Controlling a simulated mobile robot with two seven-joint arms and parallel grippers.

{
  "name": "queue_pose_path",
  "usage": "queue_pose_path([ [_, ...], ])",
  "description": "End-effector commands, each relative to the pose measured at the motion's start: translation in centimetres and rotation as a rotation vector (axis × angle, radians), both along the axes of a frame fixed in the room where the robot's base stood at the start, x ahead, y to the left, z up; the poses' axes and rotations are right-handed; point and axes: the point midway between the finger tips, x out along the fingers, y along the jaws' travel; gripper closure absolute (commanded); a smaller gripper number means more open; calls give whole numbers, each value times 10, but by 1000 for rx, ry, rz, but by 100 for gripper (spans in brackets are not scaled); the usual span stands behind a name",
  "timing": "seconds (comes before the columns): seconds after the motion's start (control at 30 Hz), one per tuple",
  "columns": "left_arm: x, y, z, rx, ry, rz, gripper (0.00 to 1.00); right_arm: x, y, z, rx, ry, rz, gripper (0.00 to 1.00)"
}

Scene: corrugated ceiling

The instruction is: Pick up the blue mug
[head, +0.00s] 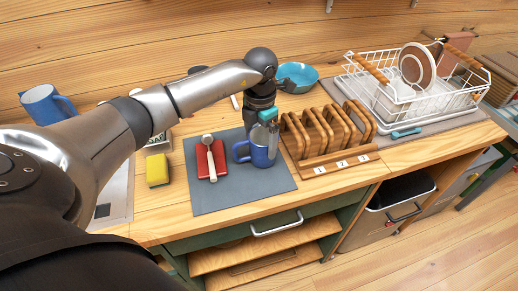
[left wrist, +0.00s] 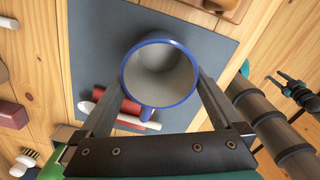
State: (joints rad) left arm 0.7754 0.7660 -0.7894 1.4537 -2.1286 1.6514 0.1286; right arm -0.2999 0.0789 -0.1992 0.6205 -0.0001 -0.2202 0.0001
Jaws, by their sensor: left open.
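A blue mug (head: 260,150) stands upright on the grey mat (head: 230,196), its handle toward the left in the head view. In the left wrist view the mug (left wrist: 160,75) shows from above, with a blue rim and an empty grey inside. My left gripper (head: 268,128) is open, pointing down at this mug. In the left wrist view the fingers of the left gripper (left wrist: 160,88) lie on either side of the mug; whether they touch it I cannot tell. My right gripper is not in view.
On the mat, a red block (head: 211,160) with a pale wooden utensil lies left of the mug. A wooden slotted rack (head: 325,135) stands close on the right. A yellow sponge (head: 157,170), a teal bowl (head: 298,76) and a white dish rack (head: 415,85) are farther off. The mat's front is clear.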

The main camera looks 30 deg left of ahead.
Motion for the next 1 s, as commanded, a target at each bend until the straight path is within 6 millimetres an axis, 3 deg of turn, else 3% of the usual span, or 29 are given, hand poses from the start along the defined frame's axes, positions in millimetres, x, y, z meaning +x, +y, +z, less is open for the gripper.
queue_pose_path([
  [0.2, 0, -1, -26, 0, 0, 0, 0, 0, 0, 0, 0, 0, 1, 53],
  [0.47, 0, 0, -28, 0, 0, -1, 1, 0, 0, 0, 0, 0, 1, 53],
  [1.0, 0, 0, -27, 0, 0, -1, 62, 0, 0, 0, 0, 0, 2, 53],
])
